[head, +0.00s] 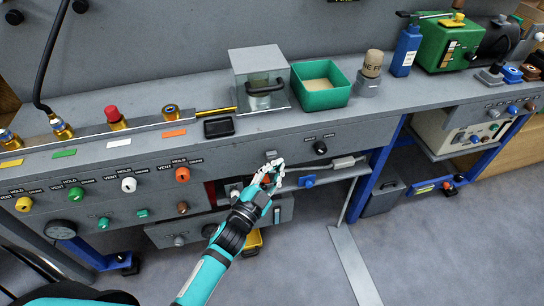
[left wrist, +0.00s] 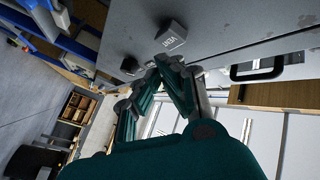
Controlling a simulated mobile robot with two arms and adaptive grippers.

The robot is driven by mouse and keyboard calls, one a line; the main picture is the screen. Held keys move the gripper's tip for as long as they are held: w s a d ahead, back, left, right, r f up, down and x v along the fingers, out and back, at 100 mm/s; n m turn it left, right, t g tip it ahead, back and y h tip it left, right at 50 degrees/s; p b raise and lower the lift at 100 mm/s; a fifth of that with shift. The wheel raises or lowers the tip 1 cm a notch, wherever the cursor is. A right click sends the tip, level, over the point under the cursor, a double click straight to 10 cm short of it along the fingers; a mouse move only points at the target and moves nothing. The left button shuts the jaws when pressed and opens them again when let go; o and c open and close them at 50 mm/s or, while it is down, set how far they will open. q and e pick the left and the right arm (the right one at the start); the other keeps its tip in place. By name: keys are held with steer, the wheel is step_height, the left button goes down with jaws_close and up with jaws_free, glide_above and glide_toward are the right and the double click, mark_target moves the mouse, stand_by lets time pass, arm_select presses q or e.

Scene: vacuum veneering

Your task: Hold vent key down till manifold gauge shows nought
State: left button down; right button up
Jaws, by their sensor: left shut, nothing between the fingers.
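The vent key (left wrist: 171,36) is a small grey block with a dark label on the grey panel face in the left wrist view. In the head view it is a small grey block (head: 271,154) on the front panel, just above my fingertips. My left gripper (head: 274,168) is shut and empty, its fingers pointing at the panel. In the left wrist view the fingertips (left wrist: 166,62) are very close to the key; I cannot tell whether they touch it. My right gripper is not in view.
A row of coloured vent/hold knobs, including an orange one (head: 182,174), runs along the panel left of my gripper. A black knob (head: 320,148) is to its right. A green bin (head: 320,86) and a clear-fronted box (head: 259,78) stand on the bench above.

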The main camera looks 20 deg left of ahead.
arm_select(q)
steer(key=s+d, duration=0.1)
steer(key=s, duration=0.1)
steer(key=s+d, duration=0.1)
steer(key=s, duration=0.1)
steer(key=shift+d+p, duration=0.35)
steer(key=shift+p, duration=0.05)
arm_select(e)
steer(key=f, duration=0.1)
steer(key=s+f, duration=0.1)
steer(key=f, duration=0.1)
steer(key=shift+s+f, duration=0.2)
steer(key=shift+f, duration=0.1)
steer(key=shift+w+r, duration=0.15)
